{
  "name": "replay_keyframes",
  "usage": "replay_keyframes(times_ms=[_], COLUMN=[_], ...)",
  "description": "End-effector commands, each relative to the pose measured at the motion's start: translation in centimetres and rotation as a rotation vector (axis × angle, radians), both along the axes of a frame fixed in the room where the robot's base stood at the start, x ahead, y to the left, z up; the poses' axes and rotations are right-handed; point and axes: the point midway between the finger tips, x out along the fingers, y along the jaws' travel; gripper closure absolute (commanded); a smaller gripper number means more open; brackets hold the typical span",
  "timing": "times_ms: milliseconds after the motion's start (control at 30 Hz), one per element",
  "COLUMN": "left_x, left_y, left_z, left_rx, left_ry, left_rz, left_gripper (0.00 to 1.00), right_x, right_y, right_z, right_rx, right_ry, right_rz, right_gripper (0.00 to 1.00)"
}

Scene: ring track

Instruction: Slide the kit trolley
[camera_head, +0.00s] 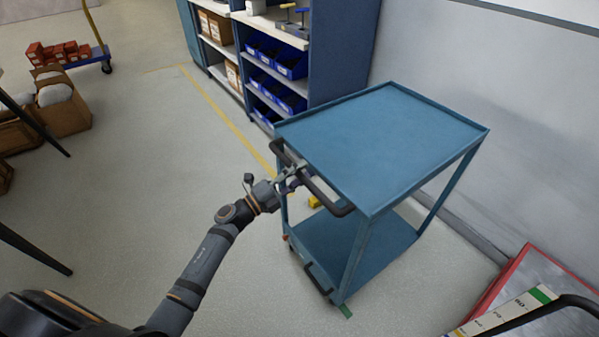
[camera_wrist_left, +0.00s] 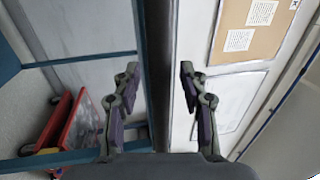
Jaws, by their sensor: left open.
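The blue kit trolley (camera_head: 385,140) stands right of centre in the head view, with a flat empty top, a lower shelf (camera_head: 385,240) and a black push handle (camera_head: 330,200) on its near left side. My left gripper (camera_head: 297,179) is at the handle. In the left wrist view my open left gripper (camera_wrist_left: 159,75) has one finger on each side of the dark handle bar (camera_wrist_left: 161,120), with gaps showing between fingers and bar. My right gripper is out of view.
A wall runs close behind the trolley. Blue shelving (camera_head: 330,55) with bins stands behind it. A red-edged cart (camera_head: 520,268) is at lower right. Cardboard boxes (camera_head: 62,112) are at far left. The floor left of the trolley is clear, with a yellow line (camera_head: 225,118).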

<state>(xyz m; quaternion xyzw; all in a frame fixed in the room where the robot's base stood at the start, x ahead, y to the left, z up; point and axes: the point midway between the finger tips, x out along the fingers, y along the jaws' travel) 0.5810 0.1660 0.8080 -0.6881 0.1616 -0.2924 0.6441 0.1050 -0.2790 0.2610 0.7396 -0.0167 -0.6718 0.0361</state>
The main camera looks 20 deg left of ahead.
Motion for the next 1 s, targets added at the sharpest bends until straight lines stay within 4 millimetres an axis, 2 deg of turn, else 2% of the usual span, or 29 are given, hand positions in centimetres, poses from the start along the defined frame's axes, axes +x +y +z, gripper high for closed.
replay_keyframes(times_ms=[267,567,1000], left_x=[0.15,0.13,0.19], left_y=[-0.12,-0.09,-0.13], left_z=[0.03,0.01,0.02], left_rx=[0.000,0.000,-0.001], left_ry=[0.000,0.000,0.001], left_rz=[0.000,0.000,0.001], left_gripper=[0.58,0.99,1.00], right_x=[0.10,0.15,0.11], right_y=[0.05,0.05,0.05], right_z=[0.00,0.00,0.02], right_rx=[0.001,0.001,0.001], right_ry=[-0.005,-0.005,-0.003], right_rz=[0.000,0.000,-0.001], right_gripper=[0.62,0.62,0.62])
